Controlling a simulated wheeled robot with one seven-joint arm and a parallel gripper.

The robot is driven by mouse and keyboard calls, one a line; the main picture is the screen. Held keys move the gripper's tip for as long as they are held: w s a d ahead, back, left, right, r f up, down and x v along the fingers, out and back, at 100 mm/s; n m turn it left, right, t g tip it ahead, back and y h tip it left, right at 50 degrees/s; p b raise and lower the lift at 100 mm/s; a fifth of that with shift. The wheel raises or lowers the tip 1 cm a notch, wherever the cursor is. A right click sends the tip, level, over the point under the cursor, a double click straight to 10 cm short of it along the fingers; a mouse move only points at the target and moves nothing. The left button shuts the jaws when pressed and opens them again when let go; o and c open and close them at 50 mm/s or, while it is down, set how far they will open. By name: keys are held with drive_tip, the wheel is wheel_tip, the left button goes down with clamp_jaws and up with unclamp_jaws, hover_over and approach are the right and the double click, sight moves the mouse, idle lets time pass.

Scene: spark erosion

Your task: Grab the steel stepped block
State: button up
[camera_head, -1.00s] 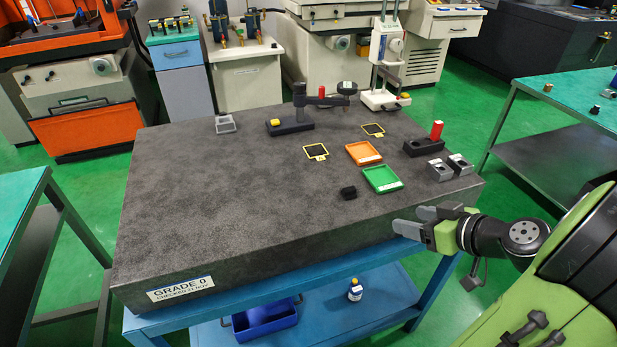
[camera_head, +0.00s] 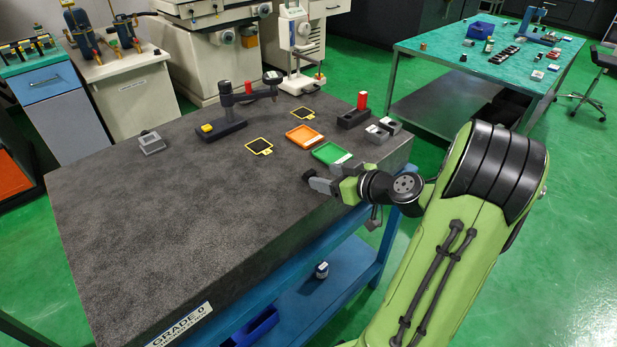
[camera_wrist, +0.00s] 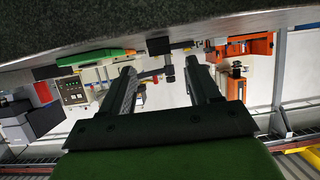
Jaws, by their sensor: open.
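I cannot tell for certain which grey metal piece is the steel stepped block. One grey block (camera_head: 151,143) with a recessed, step-like top sits alone at the left rear of the granite plate (camera_head: 160,215). Two smaller grey blocks, a nearer one (camera_head: 376,134) and a farther one (camera_head: 391,125), sit side by side near the right edge. My gripper (camera_head: 313,178) is open and empty by the plate's front right edge, pointing left, far from the lone block. In the wrist view the fingers (camera_wrist: 158,75) are apart with nothing between them.
A green tray (camera_head: 329,152), an orange tray (camera_head: 303,135), a dark block with a red cylinder (camera_head: 362,102) and a dial gauge stand (camera_head: 226,105) are also on the plate. The plate's left and middle are clear.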

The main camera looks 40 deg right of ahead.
sight(309, 171)
drive_tip(key=x, duration=0.5)
drive_tip(key=shift+w+a, duration=0.1)
drive_tip(key=shift+w, duration=0.35)
drive_tip(key=shift+s, duration=0.1)
